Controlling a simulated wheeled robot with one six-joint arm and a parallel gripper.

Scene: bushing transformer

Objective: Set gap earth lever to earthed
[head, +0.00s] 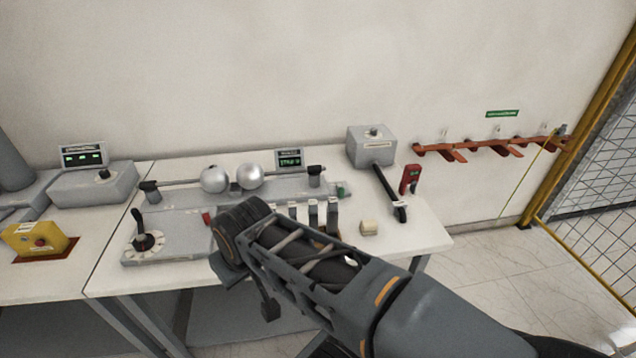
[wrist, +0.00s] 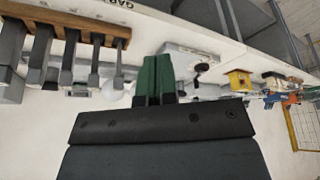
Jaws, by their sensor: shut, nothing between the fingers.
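A grey base plate (head: 178,246) on the bench carries a black upright lever (head: 140,228) on a round white dial. The red end of another part (head: 207,218) shows beside my arm. A grey box (head: 372,147) at the back right has a long black arm (head: 388,187) sloping down from it. I cannot read which of these is the gap earth lever. In the wrist view, my gripper (wrist: 152,82) has its green fingers shut together, holding nothing. In the head view, my arm hides the fingers. The plate's black knob shows in the wrist view (wrist: 201,68), beyond the fingers.
Two silver spheres (head: 233,178) sit on a rail behind my arm. Several grey blocks stand in a wooden rack (wrist: 75,22). A yellow box (head: 36,240) is at the left.

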